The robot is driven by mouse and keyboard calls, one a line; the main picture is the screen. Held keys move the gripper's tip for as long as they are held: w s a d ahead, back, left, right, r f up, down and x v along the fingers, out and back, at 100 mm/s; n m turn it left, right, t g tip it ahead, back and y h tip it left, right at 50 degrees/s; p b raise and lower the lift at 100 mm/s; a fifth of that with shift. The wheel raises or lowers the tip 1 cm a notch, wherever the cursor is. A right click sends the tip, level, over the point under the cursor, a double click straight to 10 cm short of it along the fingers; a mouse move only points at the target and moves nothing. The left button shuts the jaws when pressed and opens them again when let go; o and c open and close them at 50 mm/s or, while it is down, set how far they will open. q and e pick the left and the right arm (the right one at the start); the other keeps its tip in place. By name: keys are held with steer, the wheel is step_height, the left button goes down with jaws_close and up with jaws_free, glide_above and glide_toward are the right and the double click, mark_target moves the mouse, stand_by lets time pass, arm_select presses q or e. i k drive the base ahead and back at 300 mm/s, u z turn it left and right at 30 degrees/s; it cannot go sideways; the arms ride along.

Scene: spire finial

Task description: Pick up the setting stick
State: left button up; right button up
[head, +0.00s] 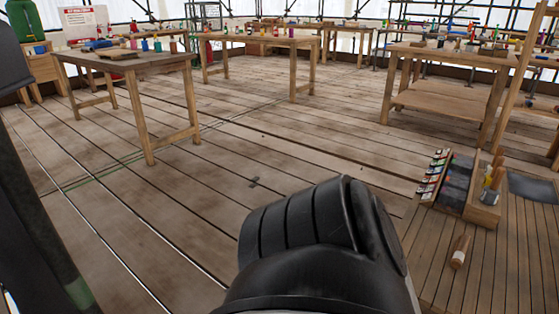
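No object is clearly identifiable as the setting stick. A short wooden rod-like piece with a pale band (460,251) lies by itself on the slatted boards at the lower right; I cannot tell if it is the setting stick. A small holder (489,198) at the right has several upright handled tools in it, too small to name. Neither of my grippers shows. A large black link of my own arm fills the bottom middle, and a dark arm part runs down the left edge; they hide the floor behind them.
A wooden tray (484,213) with dark compartments and small bottles stands at the right. Wooden tables with tools and jars stand at the back left (125,66), back middle (262,41) and back right (450,56). The plank floor (230,165) between is mostly clear.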

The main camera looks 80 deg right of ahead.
mark_target(457, 259)
steer(key=z, duration=3.6)
steer(key=k, duration=0.4)
steer(key=z, duration=0.3)
steer(key=i, duration=1.55)
steer(key=u, duration=0.85)
